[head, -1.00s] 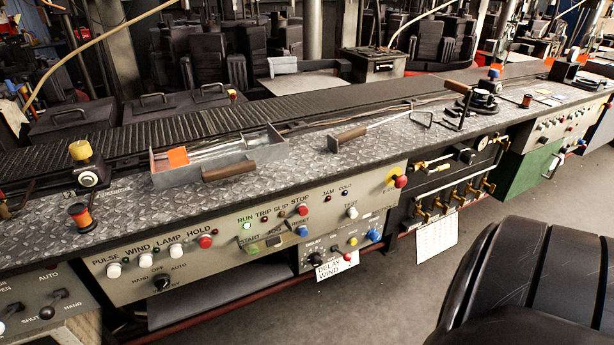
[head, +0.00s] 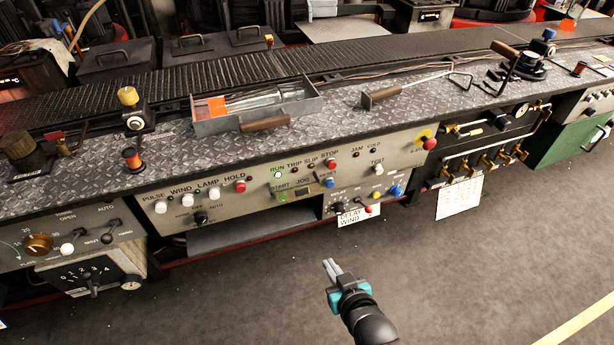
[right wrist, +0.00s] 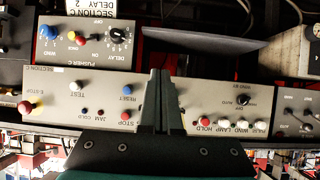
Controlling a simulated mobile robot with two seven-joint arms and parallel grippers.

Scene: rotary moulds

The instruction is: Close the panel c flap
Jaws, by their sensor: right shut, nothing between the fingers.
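The panel of section C (head: 260,190) is a pale grey control face with lamps and buttons under the bench top; it also shows upside down in the right wrist view (right wrist: 100,95). Below its left part a plain grey plate (head: 250,232), apparently the flap, juts out from a dark opening. In the right wrist view this plate (right wrist: 205,48) stands out at a slant, open. My right gripper (head: 331,267) is shut and empty, in free air in front of and below the panel, right of the plate and apart from it. My left gripper is not in view.
A small pusher box (head: 365,200) with knobs and a paper label hangs just right of the plate. A selector box (head: 90,275) sits lower left. A tray (head: 255,110) lies on the bench top. The floor (head: 480,270) in front is clear.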

